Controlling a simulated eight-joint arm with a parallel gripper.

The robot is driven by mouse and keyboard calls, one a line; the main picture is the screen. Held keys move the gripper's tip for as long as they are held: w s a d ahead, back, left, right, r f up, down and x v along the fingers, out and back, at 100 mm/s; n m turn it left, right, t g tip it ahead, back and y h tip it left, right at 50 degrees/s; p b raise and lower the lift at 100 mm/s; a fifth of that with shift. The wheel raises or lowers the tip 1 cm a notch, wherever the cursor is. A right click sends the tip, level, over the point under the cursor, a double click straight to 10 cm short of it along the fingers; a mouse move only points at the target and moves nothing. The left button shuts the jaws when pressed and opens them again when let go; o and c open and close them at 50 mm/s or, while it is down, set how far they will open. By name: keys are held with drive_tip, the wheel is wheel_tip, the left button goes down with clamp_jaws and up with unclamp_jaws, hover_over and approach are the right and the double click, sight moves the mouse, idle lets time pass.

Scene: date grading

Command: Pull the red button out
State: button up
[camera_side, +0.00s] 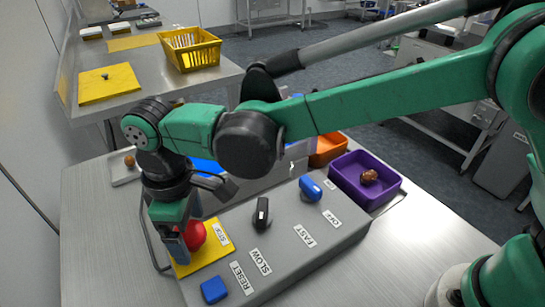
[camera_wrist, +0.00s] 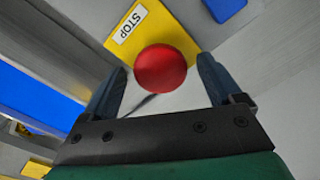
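The red button (camera_side: 195,235) is a round knob on a yellow plate (camera_side: 212,254) labelled STOP, at the near left end of the grey control panel (camera_side: 285,258). My gripper (camera_side: 178,250) points down at the button and partly hides it in the side view. In the wrist view the red button (camera_wrist: 160,68) lies between the two blue-grey fingers of my gripper (camera_wrist: 163,66). A gap shows on each side of the button, so the gripper is open and not shut on it. I cannot tell how far down the fingers reach around the button.
The panel also carries a blue square button (camera_side: 214,290), a black switch (camera_side: 262,215) and a blue switch (camera_side: 310,189). A purple bin (camera_side: 387,191) holding a brown date (camera_side: 369,177) and an orange bin (camera_side: 327,149) stand behind the panel.

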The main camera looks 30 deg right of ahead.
sight(190, 230)
clamp_jaws()
drive_tip(key=shift+r, duration=0.65)
drive_tip(key=shift+o, duration=1.3)
unclamp_jaws()
drive_tip(key=shift+r, duration=2.8)
